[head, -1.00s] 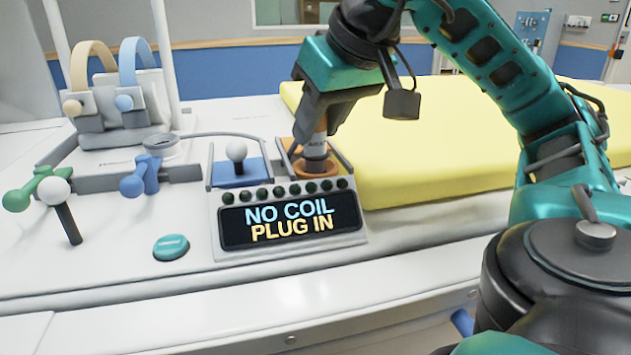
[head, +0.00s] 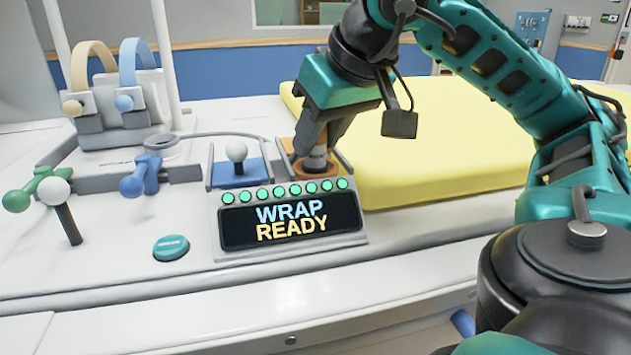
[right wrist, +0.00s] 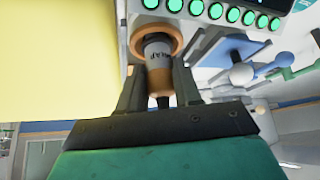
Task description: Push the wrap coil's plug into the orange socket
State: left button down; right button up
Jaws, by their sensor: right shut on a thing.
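The wrap coil's plug (right wrist: 157,62) is a grey and orange cylinder with dark lettering, standing in the round orange socket (head: 317,168). In the right wrist view the socket's ring (right wrist: 171,33) surrounds the plug's far end. My right gripper (head: 313,150) is shut on the plug from above; its two dark fingers also show either side of the plug in the right wrist view (right wrist: 160,85). The display panel (head: 290,220) below the socket reads "WRAP READY", with a row of lamps lit green. My left gripper is not in view.
Left of the orange socket is a blue socket plate (head: 240,174) with a white knob. Blue, green and white-knobbed levers (head: 66,218) and a teal button (head: 171,248) stand further left. A yellow mattress (head: 440,145) lies behind and to the right.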

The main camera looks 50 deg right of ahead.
jog(key=o, duration=1.2)
jog(key=shift+c, duration=0.2)
pick_arm(q)
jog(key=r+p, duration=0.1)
jog(key=p, duration=0.1)
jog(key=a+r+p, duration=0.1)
jog(key=p, duration=0.1)
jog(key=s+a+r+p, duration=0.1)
jog(key=p, duration=0.1)
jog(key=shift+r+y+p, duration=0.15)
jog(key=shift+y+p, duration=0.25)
pick_arm(e)
jog(key=v, duration=1.3)
jog(key=shift+w, duration=0.1)
